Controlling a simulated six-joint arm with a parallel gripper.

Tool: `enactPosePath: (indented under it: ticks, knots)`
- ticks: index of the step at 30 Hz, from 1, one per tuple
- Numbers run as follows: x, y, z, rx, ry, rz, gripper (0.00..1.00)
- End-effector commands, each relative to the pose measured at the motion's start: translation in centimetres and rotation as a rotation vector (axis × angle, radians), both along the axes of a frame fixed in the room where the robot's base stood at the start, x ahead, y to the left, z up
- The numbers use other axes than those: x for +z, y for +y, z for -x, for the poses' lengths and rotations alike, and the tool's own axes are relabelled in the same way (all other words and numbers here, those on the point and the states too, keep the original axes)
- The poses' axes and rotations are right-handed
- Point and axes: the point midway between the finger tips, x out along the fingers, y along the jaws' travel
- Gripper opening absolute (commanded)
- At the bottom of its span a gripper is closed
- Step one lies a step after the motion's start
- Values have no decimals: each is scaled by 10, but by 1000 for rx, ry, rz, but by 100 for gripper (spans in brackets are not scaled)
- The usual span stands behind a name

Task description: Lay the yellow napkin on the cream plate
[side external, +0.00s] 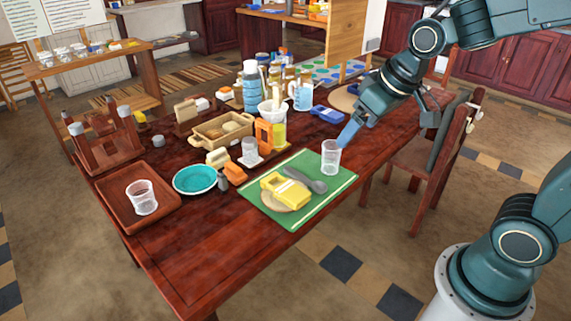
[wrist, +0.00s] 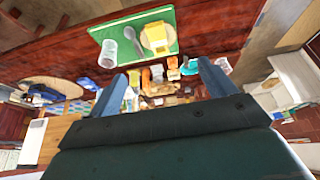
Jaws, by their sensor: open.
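The yellow napkin (side external: 286,189) is a folded-looking yellow piece lying on the cream plate (side external: 272,203). It covers much of the plate, whose tan rim shows at the front and left. Both rest on the green placemat (side external: 317,207). The wrist view also shows the napkin (wrist: 157,36) and the plate (wrist: 143,44) near the top. My gripper (side external: 350,132) is in the air above the table, up and to the right of the plate. In the wrist view my gripper (wrist: 162,84) has its two blue fingers wide apart, with nothing held between them.
A clear glass (side external: 331,158) stands at the placemat's corner, below my fingers. A grey spoon (side external: 307,180) lies behind the napkin.

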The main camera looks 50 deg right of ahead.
Motion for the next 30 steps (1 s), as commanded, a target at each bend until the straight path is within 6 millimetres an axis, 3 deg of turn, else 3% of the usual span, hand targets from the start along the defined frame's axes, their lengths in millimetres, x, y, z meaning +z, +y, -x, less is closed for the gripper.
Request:
enactPosePath:
  ticks: [6, 15, 21, 30]
  knots:
    - [23, 4, 46, 1, -21, -1, 83]
    - [36, 7, 106, -1, -37, -4, 83]
    - [37, 7, 127, -3, -40, -6, 83]
    - [36, 7, 131, -3, -39, -6, 83]
